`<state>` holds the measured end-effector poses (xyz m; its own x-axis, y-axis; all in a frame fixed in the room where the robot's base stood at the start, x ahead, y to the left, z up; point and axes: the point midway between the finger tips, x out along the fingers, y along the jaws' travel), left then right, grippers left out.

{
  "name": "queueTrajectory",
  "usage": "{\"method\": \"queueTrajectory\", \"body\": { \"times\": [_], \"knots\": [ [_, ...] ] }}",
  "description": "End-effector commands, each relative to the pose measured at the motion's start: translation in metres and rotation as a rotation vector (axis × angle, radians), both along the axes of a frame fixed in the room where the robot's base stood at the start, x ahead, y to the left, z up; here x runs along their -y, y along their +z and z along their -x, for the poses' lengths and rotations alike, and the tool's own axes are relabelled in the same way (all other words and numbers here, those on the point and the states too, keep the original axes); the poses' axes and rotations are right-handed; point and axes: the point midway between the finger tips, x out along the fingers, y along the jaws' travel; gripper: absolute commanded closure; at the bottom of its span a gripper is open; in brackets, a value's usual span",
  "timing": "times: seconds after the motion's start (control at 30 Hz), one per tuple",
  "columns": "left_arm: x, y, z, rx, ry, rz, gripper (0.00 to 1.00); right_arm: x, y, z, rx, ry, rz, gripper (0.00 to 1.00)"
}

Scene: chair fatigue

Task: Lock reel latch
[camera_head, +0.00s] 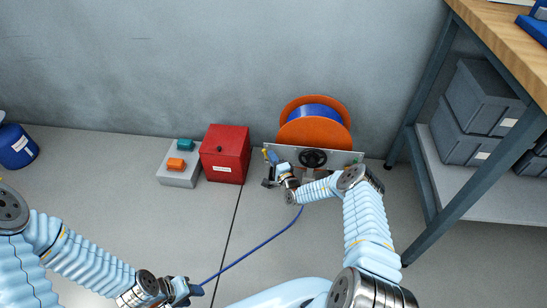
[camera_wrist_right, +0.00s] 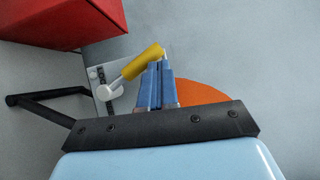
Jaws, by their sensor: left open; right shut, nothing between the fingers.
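The orange reel (camera_head: 315,130) with blue cable wound on it stands against the wall on a grey plate (camera_head: 345,156) with a black handwheel (camera_head: 313,158). The latch lever (camera_head: 266,153) is at the plate's left side; in the right wrist view its yellow grip (camera_wrist_right: 143,62) slants up to the right from a white pivot. My right gripper (camera_head: 273,157) is shut and empty beside the lever. Its blue fingers (camera_wrist_right: 158,68) appear close to the yellow grip; contact is unclear. My left gripper (camera_head: 196,290) is open at the lower left, by the blue cable's (camera_head: 250,251) near end.
A red box (camera_head: 225,153) stands left of the reel, beside a grey control box (camera_head: 180,164) with green and orange parts. A workbench (camera_head: 437,130) with grey bins (camera_head: 478,97) is at right. A blue drum (camera_head: 17,147) is far left.

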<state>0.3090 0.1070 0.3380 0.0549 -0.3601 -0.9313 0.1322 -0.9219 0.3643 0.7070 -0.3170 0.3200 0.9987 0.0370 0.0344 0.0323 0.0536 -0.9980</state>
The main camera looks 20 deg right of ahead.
Motion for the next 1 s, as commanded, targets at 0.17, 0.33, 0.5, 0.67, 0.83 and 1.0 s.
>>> {"method": "queueTrajectory", "body": {
  "times": [0.17,0.33,0.5,0.67,0.83,1.0],
  "knots": [
    [0.000,0.000,0.000,0.000,0.000,0.000,0.57,-0.001,0.000,-0.001,0.001,0.002,0.000,1.00],
    [0.000,0.000,0.000,0.000,0.000,0.000,0.57,-0.002,0.001,-0.001,0.001,0.002,0.000,1.00],
    [0.000,0.001,0.000,0.000,0.000,0.000,0.57,-0.001,0.001,0.003,0.000,0.002,0.000,1.00],
    [0.000,0.006,0.000,-0.001,-0.001,0.000,0.57,0.001,0.001,0.026,-0.001,0.002,-0.001,1.00],
    [0.000,0.011,0.000,0.000,-0.001,0.001,0.57,0.002,-0.002,0.065,-0.003,0.001,-0.001,1.00],
    [0.001,0.013,0.000,0.000,-0.002,0.001,0.57,0.004,-0.004,0.102,-0.003,0.000,-0.001,1.00]
  ]
}}
